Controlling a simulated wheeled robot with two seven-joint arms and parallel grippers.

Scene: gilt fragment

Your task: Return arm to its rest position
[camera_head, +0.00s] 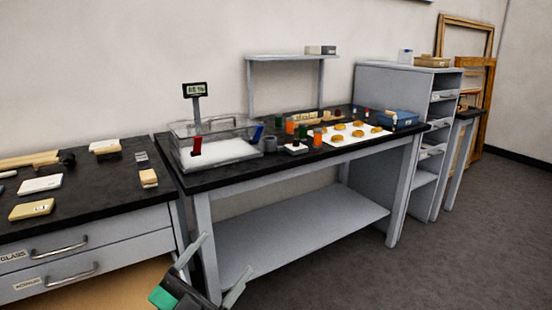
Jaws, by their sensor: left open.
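My left gripper (212,275) shows at the bottom of the head view, with its two fingers spread apart and nothing between them. It is in front of the grey workbench (290,172), below the level of the black top, and looks clear of it. A green patch shows on its body. My right gripper is not in the view.
The workbench carries a clear box (215,145), a white sheet (375,134) with several golden pieces, and a blue container (398,119). A drawer cabinet (75,250) stands at left, a shelf unit (380,85) at right. Floor (460,230) at right is clear.

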